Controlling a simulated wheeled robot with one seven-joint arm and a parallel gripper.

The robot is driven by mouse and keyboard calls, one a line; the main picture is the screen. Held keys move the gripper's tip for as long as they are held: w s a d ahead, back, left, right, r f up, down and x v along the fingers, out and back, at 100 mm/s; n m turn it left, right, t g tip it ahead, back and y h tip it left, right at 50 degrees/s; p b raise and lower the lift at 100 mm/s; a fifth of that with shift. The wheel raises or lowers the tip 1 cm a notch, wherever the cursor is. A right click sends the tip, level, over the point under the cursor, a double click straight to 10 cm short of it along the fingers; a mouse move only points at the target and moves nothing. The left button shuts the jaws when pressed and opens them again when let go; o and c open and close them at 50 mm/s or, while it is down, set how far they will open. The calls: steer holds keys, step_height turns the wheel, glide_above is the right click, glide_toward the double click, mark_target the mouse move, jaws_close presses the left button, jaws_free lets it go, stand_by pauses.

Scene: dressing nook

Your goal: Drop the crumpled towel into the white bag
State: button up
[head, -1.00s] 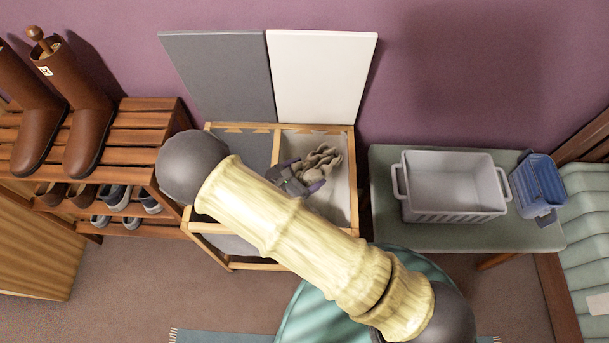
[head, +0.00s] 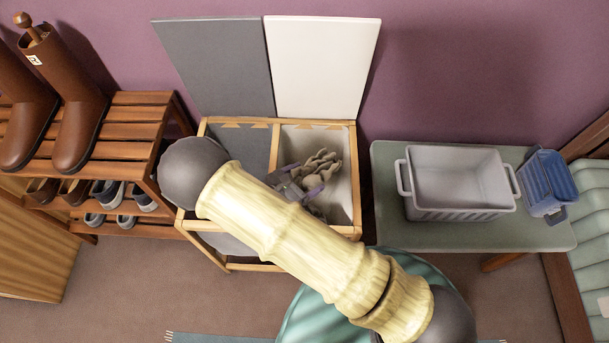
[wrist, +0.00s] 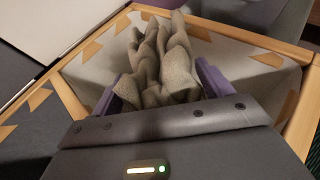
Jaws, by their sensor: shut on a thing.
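The crumpled towel (head: 320,167) is grey-beige and bunched up. My gripper (head: 302,188) is shut on it, and the towel also shows between the purple fingers in the wrist view (wrist: 160,65). The white bag (head: 338,200) is the right compartment of a wooden-framed hamper, with a pale lining. In the head view the towel and gripper are over this compartment. The wrist view shows the pale lining (wrist: 225,60) around the towel inside the wooden rim. My arm hides the front part of the bag, and its bottom is mostly hidden.
The grey bag (head: 240,146) is the left compartment, and grey and white lids (head: 320,70) stand open against the wall. A shoe rack (head: 120,150) is at left.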

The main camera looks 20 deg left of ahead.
steer(key=shift+f, duration=0.3)
steer(key=o, duration=1.1)
steer(key=v, duration=1.7)
steer(key=shift+s+r+p, duration=0.2)
steer(key=shift+p, duration=0.15)
